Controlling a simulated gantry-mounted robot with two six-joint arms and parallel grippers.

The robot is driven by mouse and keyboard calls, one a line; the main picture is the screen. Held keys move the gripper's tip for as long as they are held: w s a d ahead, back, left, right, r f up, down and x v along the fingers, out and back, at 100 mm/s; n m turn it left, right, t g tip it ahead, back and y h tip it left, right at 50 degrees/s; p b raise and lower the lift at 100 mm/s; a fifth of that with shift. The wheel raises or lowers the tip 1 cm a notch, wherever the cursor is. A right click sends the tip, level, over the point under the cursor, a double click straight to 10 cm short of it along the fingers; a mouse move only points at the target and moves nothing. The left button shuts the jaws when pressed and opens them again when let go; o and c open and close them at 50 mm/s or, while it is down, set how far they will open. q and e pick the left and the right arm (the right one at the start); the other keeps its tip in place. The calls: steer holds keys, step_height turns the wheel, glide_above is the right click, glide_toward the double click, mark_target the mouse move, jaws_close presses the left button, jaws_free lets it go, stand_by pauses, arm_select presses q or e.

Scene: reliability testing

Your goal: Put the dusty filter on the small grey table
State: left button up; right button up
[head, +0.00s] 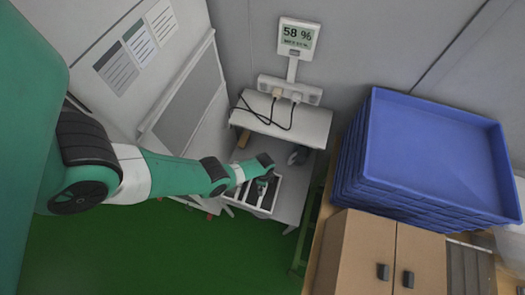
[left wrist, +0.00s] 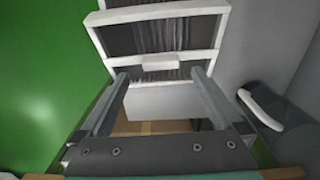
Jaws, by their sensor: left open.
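The dusty filter (head: 257,194) is a white frame with dark grey pleats. In the head view it sits on the lower surface of the small grey table (head: 291,192), at its left front edge. In the left wrist view the filter (left wrist: 160,38) fills the top middle, with a small white tab (left wrist: 160,63) on its near bar. My left gripper (head: 264,181) is over the filter; in the left wrist view its fingers (left wrist: 160,76) are apart, one on each side of the tab. I cannot tell whether they touch the filter. The right gripper does not show.
The table's upper shelf (head: 285,122) carries a power strip (head: 290,90) with cables and a display (head: 298,38) reading 58 %. A dark object with a white edge (left wrist: 262,108) lies right of the gripper. Green floor (head: 150,250) is clear.

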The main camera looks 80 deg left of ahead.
arm_select(q)
step_height(320, 180, down, 5)
steer(key=b, duration=0.5)
steer(key=shift+s+f, duration=0.1)
steer(key=shift+f, duration=0.05)
jaws_close()
